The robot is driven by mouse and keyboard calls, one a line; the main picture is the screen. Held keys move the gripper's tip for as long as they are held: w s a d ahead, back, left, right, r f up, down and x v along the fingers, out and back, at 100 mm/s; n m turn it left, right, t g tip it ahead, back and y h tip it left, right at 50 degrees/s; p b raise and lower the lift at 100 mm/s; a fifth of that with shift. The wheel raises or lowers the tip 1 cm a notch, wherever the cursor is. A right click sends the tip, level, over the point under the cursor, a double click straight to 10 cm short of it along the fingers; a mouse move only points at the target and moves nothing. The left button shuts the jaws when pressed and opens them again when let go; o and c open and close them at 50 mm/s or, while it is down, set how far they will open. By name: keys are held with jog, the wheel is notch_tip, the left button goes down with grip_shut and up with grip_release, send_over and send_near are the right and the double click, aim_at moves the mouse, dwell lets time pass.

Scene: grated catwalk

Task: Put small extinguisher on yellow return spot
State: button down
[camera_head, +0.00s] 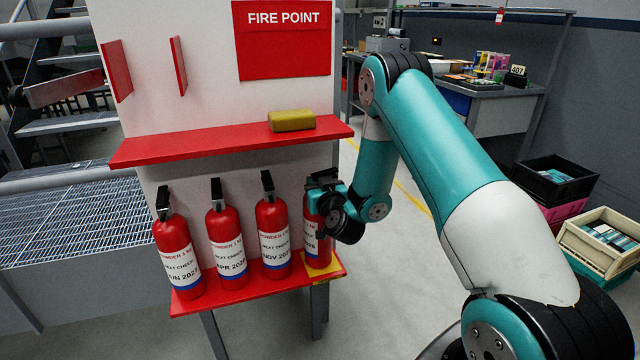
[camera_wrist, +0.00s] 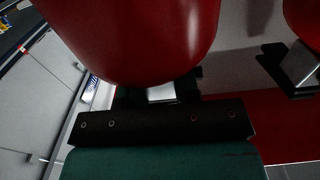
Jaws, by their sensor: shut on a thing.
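The extinguisher in my gripper (camera_head: 324,190) is red with a white label and a black head. This held extinguisher (camera_head: 312,240) is upright at the right end of the lower red shelf. My gripper is shut on it near its top, and my wrist hides part of it. The yellow return spot (camera_head: 323,269) shows around its base; I cannot tell whether the base touches it. In the wrist view, the red body of the held extinguisher (camera_wrist: 135,35) fills the upper middle, above the dark gripper (camera_wrist: 160,112).
Three similar extinguishers stand to the left on the lower shelf (camera_head: 190,303), the closest (camera_head: 272,238) just beside the held one. The upper red shelf (camera_head: 200,148) with a yellow-green block (camera_head: 292,120) overhangs them. Floor at the right is clear up to the crates (camera_head: 600,240).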

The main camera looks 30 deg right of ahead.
jog(key=shift+r, duration=0.15)
jog(key=c, duration=1.2)
grip_release()
jog(key=shift+f, duration=0.2)
jog(key=o, duration=0.4)
jog(key=shift+c, duration=0.2)
